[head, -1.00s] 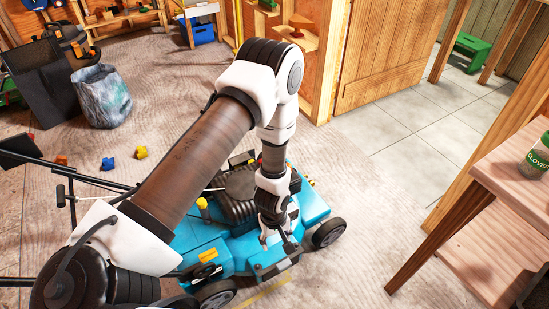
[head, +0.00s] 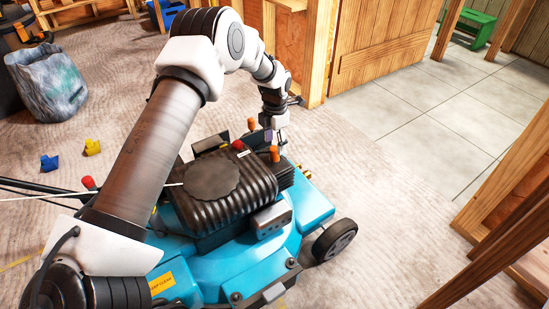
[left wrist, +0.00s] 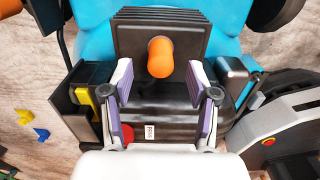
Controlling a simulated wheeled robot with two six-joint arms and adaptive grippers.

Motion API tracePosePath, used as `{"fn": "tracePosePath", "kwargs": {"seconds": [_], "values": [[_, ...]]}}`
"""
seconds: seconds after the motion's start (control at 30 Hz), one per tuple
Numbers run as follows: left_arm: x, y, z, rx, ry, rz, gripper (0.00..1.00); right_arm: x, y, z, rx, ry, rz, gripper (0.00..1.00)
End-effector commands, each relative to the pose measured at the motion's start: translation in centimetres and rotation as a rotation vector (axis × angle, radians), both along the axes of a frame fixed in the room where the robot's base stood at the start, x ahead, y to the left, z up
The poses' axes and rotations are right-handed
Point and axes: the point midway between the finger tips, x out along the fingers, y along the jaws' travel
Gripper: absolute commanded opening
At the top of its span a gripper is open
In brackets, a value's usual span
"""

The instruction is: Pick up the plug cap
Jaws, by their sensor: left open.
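The orange plug cap (head: 274,154) stands on the finned engine block of the blue mower. In the left wrist view the plug cap (left wrist: 160,57) shows near the picture's middle, against the black fins (left wrist: 130,35). My left gripper (head: 276,138) is open and empty, pointing down over the far end of the engine. In the left wrist view my left gripper (left wrist: 160,80) has its pale, purple-edged fingers on either side of the cap, with a gap at each side. My right gripper is not in view.
The blue mower deck (head: 315,205) and black engine cover (head: 210,185) lie close below my arm. Another orange piece (head: 251,124) shows beside the gripper. A grey bucket (head: 45,85) and small yellow (head: 92,147) and blue (head: 49,163) pieces are on the floor, left.

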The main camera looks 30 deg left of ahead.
Motion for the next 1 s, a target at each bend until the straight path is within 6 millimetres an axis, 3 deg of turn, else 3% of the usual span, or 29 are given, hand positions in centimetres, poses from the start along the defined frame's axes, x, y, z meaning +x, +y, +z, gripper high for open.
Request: {"fn": "tracePosePath", "kwargs": {"seconds": [0.03,0.1,0.33,0.37,0.5,0.83,1.0], "values": [[-0.1,0.0,-2.0,-0.001,0.001,0.0,0.59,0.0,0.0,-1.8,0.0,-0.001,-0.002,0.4],[-0.1,0.0,-2.8,0.0,0.0,0.0,0.59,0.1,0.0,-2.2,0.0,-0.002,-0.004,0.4],[-0.1,0.0,-2.7,0.0,-0.001,-0.001,0.59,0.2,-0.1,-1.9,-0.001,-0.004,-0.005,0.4],[-0.1,0.0,-2.7,0.0,0.0,-0.001,0.52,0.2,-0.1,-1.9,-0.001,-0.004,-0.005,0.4],[-0.1,0.0,-2.7,0.0,0.0,-0.002,0.06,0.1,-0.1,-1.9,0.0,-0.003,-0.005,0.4],[-0.1,0.0,-2.7,0.0,0.0,-0.002,0.05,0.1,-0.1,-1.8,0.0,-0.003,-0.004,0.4],[-0.1,0.0,-0.5,0.0,-0.001,-0.002,0.05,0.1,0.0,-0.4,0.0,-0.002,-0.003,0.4]]}}
